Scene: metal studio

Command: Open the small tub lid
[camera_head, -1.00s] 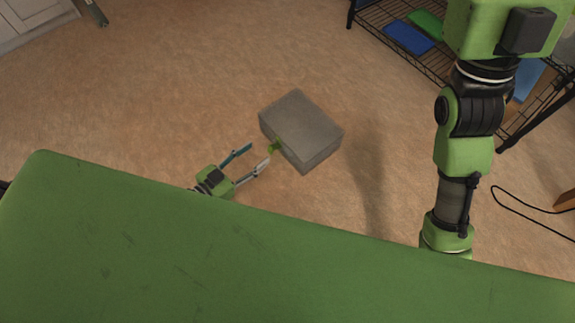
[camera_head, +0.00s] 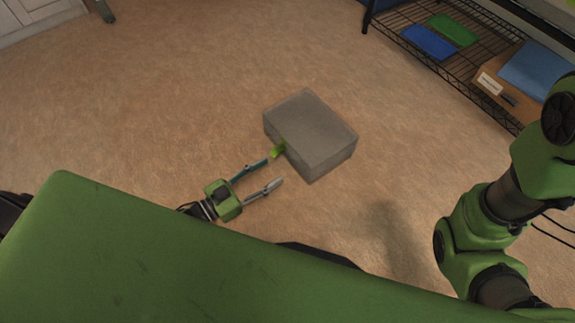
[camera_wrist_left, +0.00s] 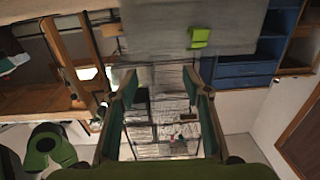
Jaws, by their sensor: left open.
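The small tub (camera_head: 318,145) is a grey box on the floor with its grey lid (camera_head: 311,115) shut on top. A bright green latch (camera_head: 278,149) sits on its side facing my left gripper. My left gripper (camera_head: 274,171) is open and empty, its fingertips just short of the latch. In the left wrist view the tub's grey wall (camera_wrist_left: 160,38) fills the top middle, with the green latch (camera_wrist_left: 199,37) above and beyond the open fingers (camera_wrist_left: 163,85). My right arm shows at the right of the head view, but its gripper is out of view.
A black wire rack (camera_head: 455,62) at the upper right holds a blue tray (camera_head: 430,42), a green tray (camera_head: 453,29) and a cardboard box (camera_head: 500,90). A white cabinet (camera_head: 35,22) stands at the upper left. The brown floor around the tub is clear.

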